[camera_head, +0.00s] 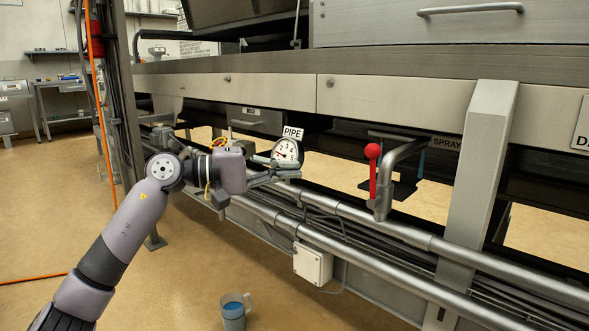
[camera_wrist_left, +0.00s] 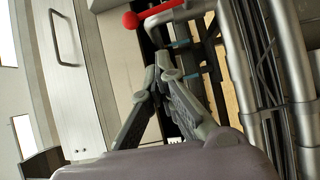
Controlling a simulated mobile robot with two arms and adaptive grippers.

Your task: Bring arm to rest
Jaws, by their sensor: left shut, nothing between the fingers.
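My left arm comes in from the left in the head view. Its gripper (camera_head: 284,174) reaches to the right in front of the machine, just below the round pipe gauge (camera_head: 287,152). The gripper is shut and empty. In the left wrist view the two fingers (camera_wrist_left: 163,72) come together at their tips, with nothing held. A red-handled lever (camera_head: 373,170) on a grey bent pipe is right of the gripper, apart from it. Its red ball also shows in the left wrist view (camera_wrist_left: 131,20). My right gripper is not in view.
Steel pipes (camera_head: 400,232) run along the machine below the gripper. A grey upright post (camera_head: 482,170) stands at the right. A white box (camera_head: 312,263) hangs under the pipes. A cup with blue contents (camera_head: 234,312) stands on the floor. The floor at left is mostly open.

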